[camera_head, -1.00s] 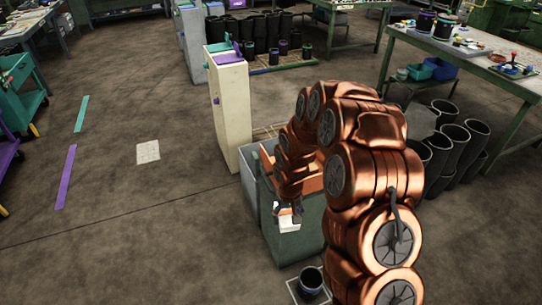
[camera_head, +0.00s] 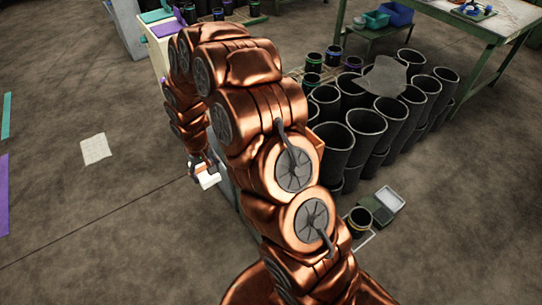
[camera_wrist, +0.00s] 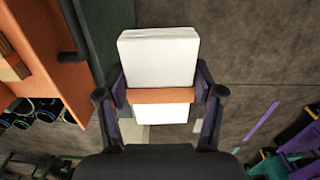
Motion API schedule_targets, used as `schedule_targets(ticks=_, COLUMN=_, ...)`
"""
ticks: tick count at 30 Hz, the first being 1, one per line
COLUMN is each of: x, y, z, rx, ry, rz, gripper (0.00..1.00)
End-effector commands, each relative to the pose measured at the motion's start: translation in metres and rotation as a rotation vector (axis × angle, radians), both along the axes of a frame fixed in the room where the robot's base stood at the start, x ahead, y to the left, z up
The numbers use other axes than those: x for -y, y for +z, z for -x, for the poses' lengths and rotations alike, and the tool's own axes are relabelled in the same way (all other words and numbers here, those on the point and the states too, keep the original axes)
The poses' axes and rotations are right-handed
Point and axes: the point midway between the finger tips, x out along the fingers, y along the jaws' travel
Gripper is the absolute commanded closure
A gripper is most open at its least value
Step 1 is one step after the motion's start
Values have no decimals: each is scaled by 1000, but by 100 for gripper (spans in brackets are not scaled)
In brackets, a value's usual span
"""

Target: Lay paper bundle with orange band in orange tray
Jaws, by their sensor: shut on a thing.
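The paper bundle is a white block with an orange band around it, seen in the wrist view (camera_wrist: 158,60) and, small, in the head view (camera_head: 208,180). My gripper (camera_wrist: 160,98) is shut on it, with one finger on each side near the band. The bundle is held in the air with floor behind it. An orange surface, apparently the orange tray (camera_wrist: 62,90), lies left of the bundle in the wrist view, apart from it. In the head view my arm hides most of it; only an orange corner (camera_head: 318,140) shows.
Several black sleeves (camera_head: 370,122) stand right of my arm. A green workbench (camera_head: 470,30) is behind them. A small grey-green box (camera_head: 382,205) and a banded sleeve (camera_head: 359,222) are at lower right. Floor to the left is open, with a pale square (camera_head: 95,149).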

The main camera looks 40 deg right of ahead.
Motion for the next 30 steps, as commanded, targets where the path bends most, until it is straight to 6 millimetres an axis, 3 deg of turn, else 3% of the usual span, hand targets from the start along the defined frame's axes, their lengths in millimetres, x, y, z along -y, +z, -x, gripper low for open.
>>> schedule_targets(ticks=1, x=1, y=-11, z=-5, rx=5, ry=-2, rz=2, gripper=75)
schedule_targets(ticks=3, x=4, y=-14, z=-10, rx=4, ry=-6, rz=4, gripper=75)
schedule_targets(ticks=19, x=19, y=-28, z=-37, rx=5, ry=-37, rz=3, gripper=75)
schedule_targets(ticks=30, x=18, y=-35, z=-49, rx=5, ry=-37, rz=-3, gripper=75)
